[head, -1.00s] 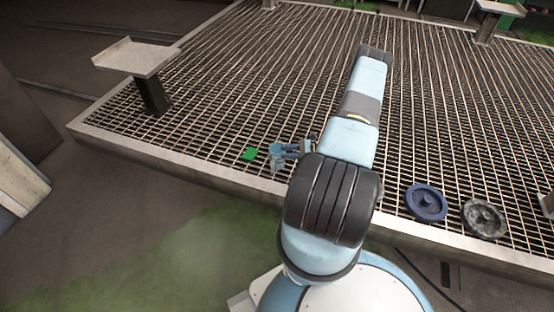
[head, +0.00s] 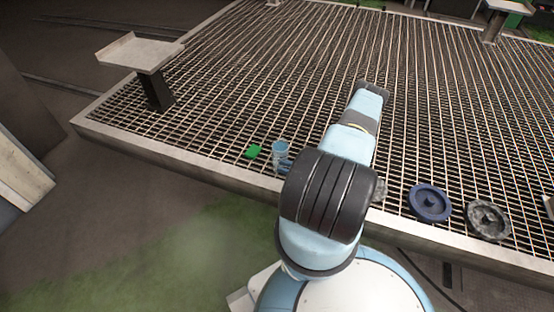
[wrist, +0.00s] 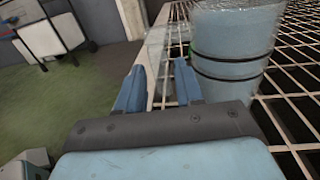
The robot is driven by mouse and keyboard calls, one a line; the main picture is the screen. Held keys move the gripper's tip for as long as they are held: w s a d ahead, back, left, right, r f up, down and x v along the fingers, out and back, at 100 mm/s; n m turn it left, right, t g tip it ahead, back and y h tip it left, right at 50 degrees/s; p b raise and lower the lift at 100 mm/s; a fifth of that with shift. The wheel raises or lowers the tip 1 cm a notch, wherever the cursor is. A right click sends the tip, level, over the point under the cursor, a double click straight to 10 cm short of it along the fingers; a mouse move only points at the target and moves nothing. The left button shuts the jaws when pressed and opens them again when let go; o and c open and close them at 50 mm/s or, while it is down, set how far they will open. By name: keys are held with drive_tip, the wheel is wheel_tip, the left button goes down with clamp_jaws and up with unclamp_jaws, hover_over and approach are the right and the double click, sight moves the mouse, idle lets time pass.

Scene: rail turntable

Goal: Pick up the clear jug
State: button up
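The clear jug (head: 280,150) stands on the metal grating near the table's front edge, looking pale blue and see-through. In the wrist view the jug (wrist: 236,45) is large at the upper right, with dark bands around it, and its top is cut off by the frame. A clear part seems to jut from its left side. My gripper (wrist: 158,85) is open, its two blue fingers apart with nothing held between them. The jug lies beyond and to the right of the fingers there. In the head view my gripper (head: 285,167) is mostly hidden behind my arm, close by the jug.
A green block (head: 254,151) lies just left of the jug. A blue wheel-like disc (head: 429,202) and a grey one (head: 487,220) lie at the right front. A raised plate on a post (head: 140,54) stands at the left. The grating's middle is clear.

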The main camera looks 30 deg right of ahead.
sight(276, 166)
drive_tip(key=shift+x, duration=2)
drive_tip(key=shift+f, duration=0.2)
clamp_jaws()
